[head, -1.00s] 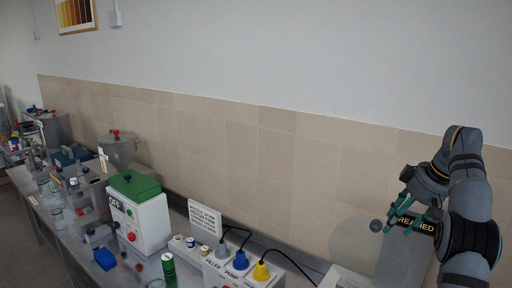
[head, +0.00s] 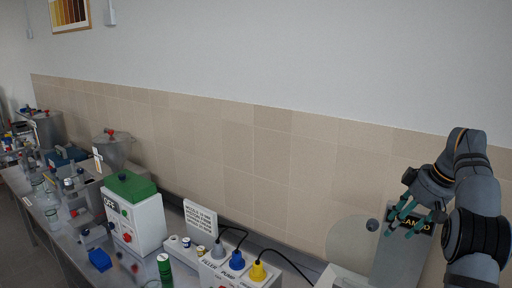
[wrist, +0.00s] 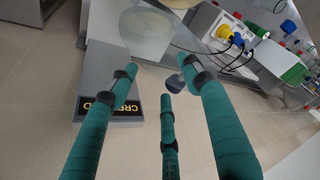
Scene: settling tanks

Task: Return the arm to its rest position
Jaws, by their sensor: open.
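My gripper (head: 407,218) is at the right of the head view, raised on my bent arm with its teal fingers pointing down and left. In the wrist view (wrist: 160,82) its three fingers are spread apart, with nothing between them. Behind the fingers is a grey upright panel (head: 390,262) with a black label (wrist: 128,107) in yellow letters, partly hidden by the fingers. A dark round knob (head: 372,225) sits beside a pale disc (head: 347,240); I cannot tell whether the fingers touch any of these.
A steel bench (head: 50,225) runs along the tiled wall. It carries a white box with a green lid (head: 130,184), a sign (head: 200,216), a socket block with blue (head: 237,260) and yellow plugs (head: 258,271), and a metal hopper (head: 112,150). The wrist view shows clear tiled floor (wrist: 35,100).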

